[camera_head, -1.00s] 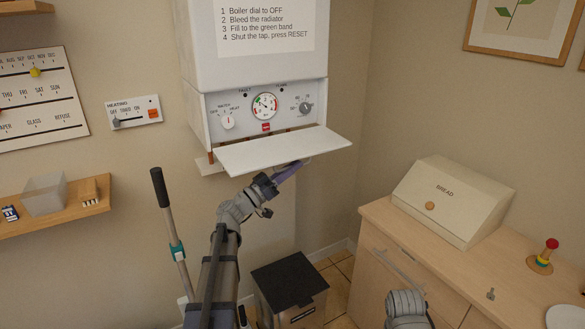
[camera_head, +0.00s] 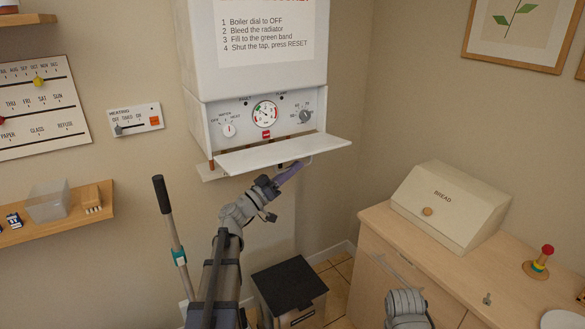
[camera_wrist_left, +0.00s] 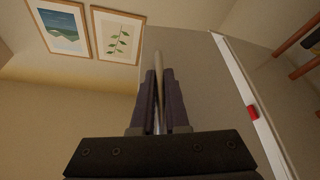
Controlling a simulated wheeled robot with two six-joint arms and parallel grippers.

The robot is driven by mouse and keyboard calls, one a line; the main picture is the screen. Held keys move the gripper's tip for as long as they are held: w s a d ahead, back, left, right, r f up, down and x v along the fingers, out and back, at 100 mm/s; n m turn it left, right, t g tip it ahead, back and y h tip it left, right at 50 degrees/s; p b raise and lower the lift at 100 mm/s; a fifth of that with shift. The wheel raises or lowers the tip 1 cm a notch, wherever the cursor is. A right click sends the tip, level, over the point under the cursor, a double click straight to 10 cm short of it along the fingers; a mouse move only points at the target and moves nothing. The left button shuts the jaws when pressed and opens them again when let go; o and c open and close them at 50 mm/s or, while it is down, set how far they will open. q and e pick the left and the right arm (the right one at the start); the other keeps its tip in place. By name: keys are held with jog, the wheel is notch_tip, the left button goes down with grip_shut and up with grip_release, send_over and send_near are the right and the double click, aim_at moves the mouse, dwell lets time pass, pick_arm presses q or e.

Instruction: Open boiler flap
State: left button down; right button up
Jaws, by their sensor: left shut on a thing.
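The boiler flap (camera_head: 280,155) is a white panel standing out from below the boiler's control panel (camera_head: 265,120), nearly level. The dial and gauge behind it are uncovered. My left gripper (camera_head: 302,165) is at the flap's outer right part, from below. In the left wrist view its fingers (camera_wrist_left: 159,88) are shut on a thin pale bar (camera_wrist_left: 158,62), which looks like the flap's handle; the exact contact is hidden. Part of my right arm shows at the bottom right, but its gripper is out of view.
A wooden counter with a bread box (camera_head: 450,207) stands at the right. A dark-lidded bin (camera_head: 290,287) is on the floor below the boiler. A shelf (camera_head: 70,225) with small items and a heating switch (camera_head: 135,120) are on the left wall.

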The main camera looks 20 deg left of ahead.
pick_arm(q)
notch_tip(320, 180, up, 2)
jog(key=shift+r+n+p, duration=0.1)
jog(key=shift+n+p, duration=0.2)
jog(key=shift+p, duration=0.3)
pick_arm(e)
notch_tip(320, 180, up, 2)
jog(key=shift+r, duration=0.1)
pick_arm(q)
jog(key=c, duration=0.9)
grip_release()
jog(key=shift+b+v, duration=1.45)
jog(key=shift+v, duration=2.5)
pick_arm(e)
jog(key=shift+f, duration=1.45)
pick_arm(q)
jog(key=shift+d, duration=0.15)
